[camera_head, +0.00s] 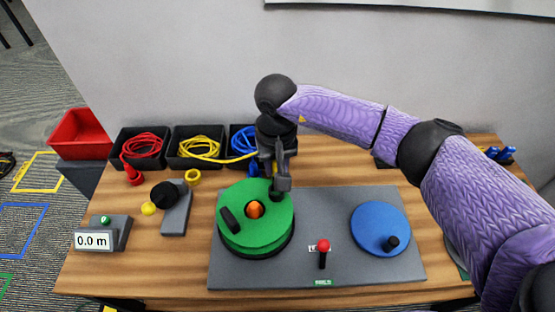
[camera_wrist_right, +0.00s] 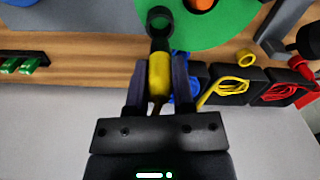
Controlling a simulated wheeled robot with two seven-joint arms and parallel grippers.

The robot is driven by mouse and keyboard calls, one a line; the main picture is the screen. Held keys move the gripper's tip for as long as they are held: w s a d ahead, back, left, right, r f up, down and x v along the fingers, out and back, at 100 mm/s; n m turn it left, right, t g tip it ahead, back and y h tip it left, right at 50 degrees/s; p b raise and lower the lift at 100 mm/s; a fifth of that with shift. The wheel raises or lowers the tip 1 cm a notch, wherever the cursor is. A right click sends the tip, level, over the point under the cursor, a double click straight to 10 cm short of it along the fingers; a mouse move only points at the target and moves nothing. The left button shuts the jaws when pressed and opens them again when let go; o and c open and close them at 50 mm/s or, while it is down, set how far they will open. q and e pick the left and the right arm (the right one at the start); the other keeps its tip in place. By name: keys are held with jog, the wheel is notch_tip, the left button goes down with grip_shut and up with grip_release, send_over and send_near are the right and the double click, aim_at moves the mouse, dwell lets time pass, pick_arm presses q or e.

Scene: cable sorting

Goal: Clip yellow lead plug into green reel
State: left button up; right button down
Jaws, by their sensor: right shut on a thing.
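The green reel (camera_head: 262,222) lies flat on the grey board, with an orange centre and a dark handle on top. Its rim also shows at the top of the right wrist view (camera_wrist_right: 215,25). My right gripper (camera_head: 276,180) is at the reel's far edge, fingers pointing down. In the wrist view it is shut on the yellow lead plug (camera_wrist_right: 159,74). A dark ring-shaped part (camera_wrist_right: 158,22) sits at the plug's front end, by the reel's edge; I cannot tell whether they touch. The yellow lead (camera_head: 225,158) runs from its bin towards the gripper. My left gripper is not in view.
Black bins hold red (camera_head: 142,145), yellow (camera_head: 198,144) and blue (camera_head: 245,139) cables behind the reel. A blue disc (camera_head: 380,229) and a red-knobbed lever (camera_head: 323,246) are on the board (camera_head: 300,275). A 0.0 m display (camera_head: 95,241) stands at left.

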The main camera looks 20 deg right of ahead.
notch_tip(320, 180, down, 5)
jog(key=b, duration=0.3)
jog(key=shift+r, duration=0.15)
jog(key=shift+f+b, duration=0.4)
jog(key=shift+f, duration=0.05)
jog(key=shift+f, duration=0.1)
dwell(0.5)
jog(key=shift+c, duration=2)
grip_release()
